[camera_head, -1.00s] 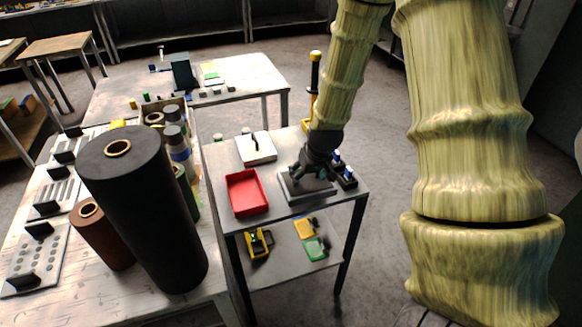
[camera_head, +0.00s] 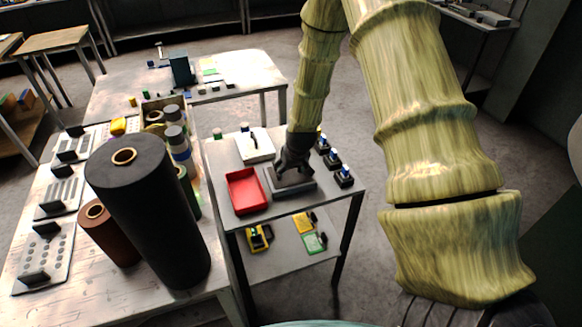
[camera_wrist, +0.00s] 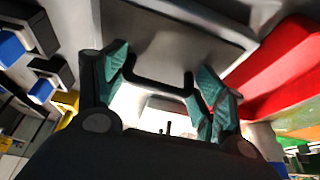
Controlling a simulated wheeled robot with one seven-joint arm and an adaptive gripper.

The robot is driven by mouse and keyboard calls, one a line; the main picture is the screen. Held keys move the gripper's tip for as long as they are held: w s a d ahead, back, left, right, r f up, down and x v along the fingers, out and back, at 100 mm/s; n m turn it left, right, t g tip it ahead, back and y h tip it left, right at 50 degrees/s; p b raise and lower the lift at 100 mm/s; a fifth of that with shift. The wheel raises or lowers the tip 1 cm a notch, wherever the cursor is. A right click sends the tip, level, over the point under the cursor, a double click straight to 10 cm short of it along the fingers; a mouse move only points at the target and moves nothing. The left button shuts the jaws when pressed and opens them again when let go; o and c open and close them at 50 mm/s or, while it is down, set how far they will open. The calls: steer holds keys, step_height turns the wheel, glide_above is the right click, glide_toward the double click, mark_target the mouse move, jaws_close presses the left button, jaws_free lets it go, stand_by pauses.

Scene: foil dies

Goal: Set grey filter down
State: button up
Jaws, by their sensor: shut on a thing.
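The grey filter (camera_head: 303,184) is a flat grey plate with a dark handle. It is at the cart top, just right of the red tray (camera_head: 246,190); I cannot tell whether it touches the surface. My gripper (camera_head: 284,173) is over it, shut on its handle. In the wrist view the plate (camera_wrist: 175,40) spans the top, and its dark bar handle lies between the teal fingertips of my gripper (camera_wrist: 165,92). The red tray (camera_wrist: 285,70) shows at right there. My gripper and wrist hide part of the plate in the head view.
Three black blocks with blue tops (camera_head: 333,160) stand right of the filter on the cart (camera_head: 222,155). A white plate with a black handle (camera_head: 262,153) lies behind. Yellow and green items lie on the lower shelf.

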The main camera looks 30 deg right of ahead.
steer(key=shift+f, duration=0.2)
steer(key=o, duration=1.2)
steer(key=shift+c, duration=0.2)
steer(key=shift+s+r, duration=0.1)
steer(key=shift+r, duration=0.05)
